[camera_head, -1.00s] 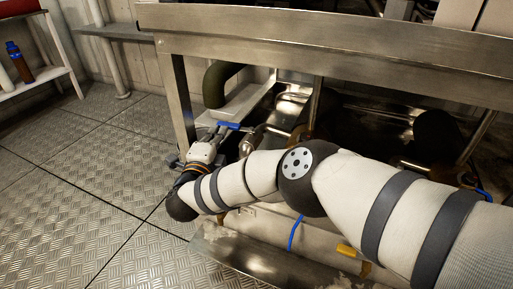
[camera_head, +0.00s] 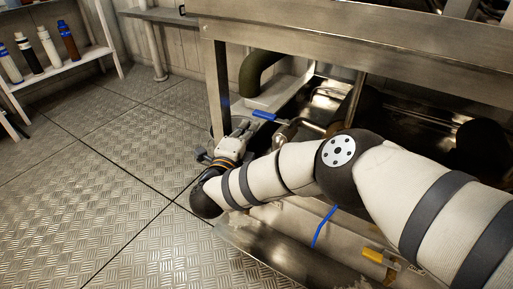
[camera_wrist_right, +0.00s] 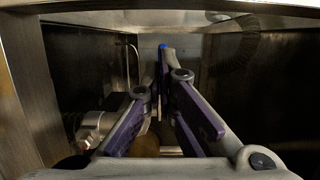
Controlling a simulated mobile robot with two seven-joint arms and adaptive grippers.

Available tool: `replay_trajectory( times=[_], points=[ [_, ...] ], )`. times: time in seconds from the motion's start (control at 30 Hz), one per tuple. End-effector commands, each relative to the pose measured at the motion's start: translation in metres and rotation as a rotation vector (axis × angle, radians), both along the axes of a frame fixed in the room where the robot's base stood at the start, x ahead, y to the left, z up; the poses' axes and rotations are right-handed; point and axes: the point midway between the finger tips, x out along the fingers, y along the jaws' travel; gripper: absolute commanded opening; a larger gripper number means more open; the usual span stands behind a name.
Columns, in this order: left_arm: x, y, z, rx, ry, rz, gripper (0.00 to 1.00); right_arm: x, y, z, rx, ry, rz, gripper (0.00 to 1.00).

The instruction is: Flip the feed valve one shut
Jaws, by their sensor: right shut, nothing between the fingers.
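The blue lever handle (camera_head: 264,115) sits on pipework under the steel frame, just beyond my right gripper. I take it for the feed valve one handle; no label is readable. My right gripper (camera_head: 240,128) reaches in low beside the frame's leg, with its fingers shut and empty. In the right wrist view my fingers (camera_wrist_right: 164,70) point into the bay, and a small blue piece of the handle (camera_wrist_right: 163,47) shows at their tips. I cannot tell whether they touch it. The valve body is mostly hidden. My left gripper is out of view.
The steel frame beam (camera_head: 350,50) runs above my right arm, and its leg (camera_head: 217,90) stands close to the gripper. A dark hose (camera_head: 256,72) bends down behind the leg. A yellow handle (camera_head: 373,255) lies low. Open plate floor (camera_head: 90,190) is at left.

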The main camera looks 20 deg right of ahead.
Motion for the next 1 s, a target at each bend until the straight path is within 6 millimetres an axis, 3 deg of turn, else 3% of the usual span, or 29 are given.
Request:
replay_trajectory(
  times=[0.2,0.4,0.93,1.0],
  points=[
    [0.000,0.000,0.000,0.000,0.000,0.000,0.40,-0.043,0.030,-0.001,0.000,0.002,0.005,0.00],
    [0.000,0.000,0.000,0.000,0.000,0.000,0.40,-0.068,0.046,0.000,0.001,0.001,0.001,0.00],
    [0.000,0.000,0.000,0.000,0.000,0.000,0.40,-0.073,0.050,0.000,0.000,0.000,0.001,0.00],
    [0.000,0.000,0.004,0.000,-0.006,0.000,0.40,-0.074,0.050,0.008,0.000,-0.005,0.001,0.00]
  ],
)
